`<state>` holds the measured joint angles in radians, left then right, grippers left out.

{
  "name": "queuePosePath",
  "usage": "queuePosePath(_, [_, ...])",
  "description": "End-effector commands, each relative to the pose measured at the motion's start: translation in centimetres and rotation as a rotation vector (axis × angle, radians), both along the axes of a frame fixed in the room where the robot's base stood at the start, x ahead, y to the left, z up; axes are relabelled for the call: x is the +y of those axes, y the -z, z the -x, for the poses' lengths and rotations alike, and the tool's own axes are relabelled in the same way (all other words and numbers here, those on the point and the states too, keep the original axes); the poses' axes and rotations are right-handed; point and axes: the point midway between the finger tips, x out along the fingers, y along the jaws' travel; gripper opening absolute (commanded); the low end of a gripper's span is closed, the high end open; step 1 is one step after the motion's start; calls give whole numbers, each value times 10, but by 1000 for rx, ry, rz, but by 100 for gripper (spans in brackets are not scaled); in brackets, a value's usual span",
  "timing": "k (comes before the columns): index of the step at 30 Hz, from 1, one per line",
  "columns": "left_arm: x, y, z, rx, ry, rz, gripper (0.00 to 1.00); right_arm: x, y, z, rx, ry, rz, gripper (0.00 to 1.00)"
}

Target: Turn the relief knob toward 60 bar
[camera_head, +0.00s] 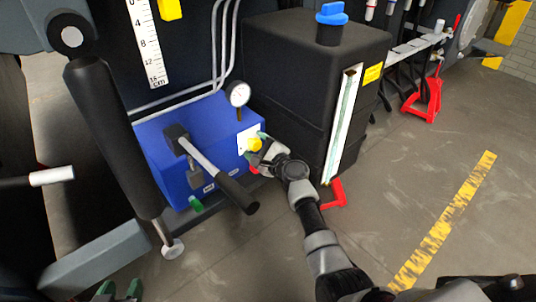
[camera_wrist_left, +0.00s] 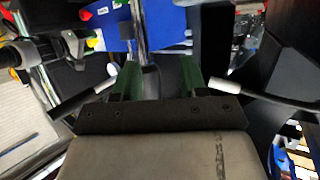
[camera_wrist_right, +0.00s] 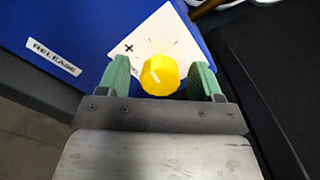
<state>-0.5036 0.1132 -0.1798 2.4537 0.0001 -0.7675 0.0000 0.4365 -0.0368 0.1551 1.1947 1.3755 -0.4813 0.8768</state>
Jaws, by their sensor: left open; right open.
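The yellow relief knob (camera_head: 254,144) sits on a white marked plate (camera_head: 242,141) on the front of the blue block (camera_head: 180,150). In the right wrist view the knob (camera_wrist_right: 160,75) shows a pale pointer line, and the plate (camera_wrist_right: 140,45) bears a plus mark and ticks. My right gripper (camera_head: 258,146) is open, its green fingers (camera_wrist_right: 160,80) on either side of the knob; contact cannot be told. My left gripper (camera_head: 120,292) is open at the bottom left of the head view. In the left wrist view its fingers (camera_wrist_left: 160,80) are apart and empty.
A round pressure gauge (camera_head: 238,94) stands on the block's top. A black-gripped lever (camera_head: 238,192) and a green knob (camera_head: 196,203) are left of my right gripper. A black tank (camera_head: 300,60) with a blue cap (camera_head: 331,13) stands behind. The floor at right is largely clear.

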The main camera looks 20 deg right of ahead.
Motion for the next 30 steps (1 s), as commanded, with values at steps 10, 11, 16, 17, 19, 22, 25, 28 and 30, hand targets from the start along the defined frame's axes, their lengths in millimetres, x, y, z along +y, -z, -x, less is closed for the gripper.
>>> queuePosePath(10, [18,33,38,360,-27,-83,43,-18,-1,49,4,0,2,65])
queuePosePath(11, [19,35,42,392,-28,-90,43,-20,0,56,4,1,1,65])
queuePosePath(16, [26,45,61,524,-38,-119,43,-29,0,81,4,1,0,65])
queuePosePath(17, [26,46,63,539,-39,-122,43,-31,0,84,3,1,1,65])
queuePosePath(19, [28,48,67,565,-41,-128,43,-33,1,90,3,1,1,65])
queuePosePath(22, [29,50,70,587,-43,-132,43,-34,1,95,3,0,1,65])
queuePosePath(25, [29,50,71,594,-43,-134,43,-35,1,96,3,0,1,65])
queuePosePath(28, [29,50,71,594,-43,-134,43,-35,1,96,3,0,0,65])
queuePosePath(30, [29,50,71,593,-43,-133,43,-35,1,96,3,0,0,65])
